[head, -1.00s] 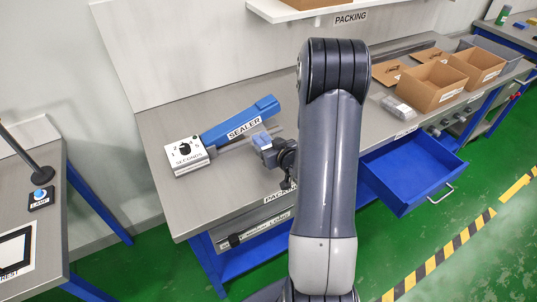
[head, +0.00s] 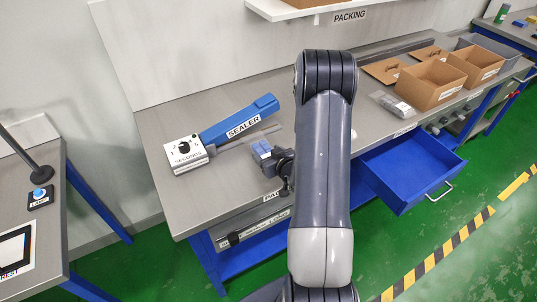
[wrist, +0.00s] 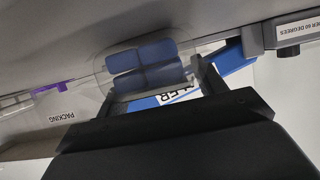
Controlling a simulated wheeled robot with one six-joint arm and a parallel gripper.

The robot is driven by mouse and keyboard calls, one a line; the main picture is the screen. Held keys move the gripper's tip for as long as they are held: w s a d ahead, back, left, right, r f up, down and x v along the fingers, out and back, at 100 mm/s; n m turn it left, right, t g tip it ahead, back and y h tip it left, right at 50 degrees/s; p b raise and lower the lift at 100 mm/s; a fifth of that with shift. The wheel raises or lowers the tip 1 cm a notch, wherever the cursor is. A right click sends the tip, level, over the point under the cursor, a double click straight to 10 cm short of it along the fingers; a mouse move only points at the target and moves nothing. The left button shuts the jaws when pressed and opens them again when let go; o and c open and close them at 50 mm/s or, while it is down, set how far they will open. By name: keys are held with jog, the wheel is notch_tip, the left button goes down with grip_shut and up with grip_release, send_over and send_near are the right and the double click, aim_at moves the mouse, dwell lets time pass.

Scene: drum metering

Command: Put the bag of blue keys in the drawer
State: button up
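The bag of blue keys (head: 263,152) is a clear bag with several blue blocks in it, held above the packing bench in front of the sealer. It also shows in the wrist view (wrist: 143,62), at the fingertips. My gripper (wrist: 160,85) is shut on the bag, one finger at each side. In the head view my arm hides part of the gripper. The blue drawer (head: 408,172) is pulled out below the bench, to the right of my arm. Its visible inside is empty.
The blue and white sealer (head: 225,130) stands on the bench left of the bag. Cardboard boxes (head: 430,85) and another clear bag (head: 393,104) lie on the bench at the right. A shelf (head: 310,8) overhangs the back. The floor before the drawer is clear.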

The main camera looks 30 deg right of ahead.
jog(key=o, duration=0.4)
jog(key=shift+r, duration=0.1)
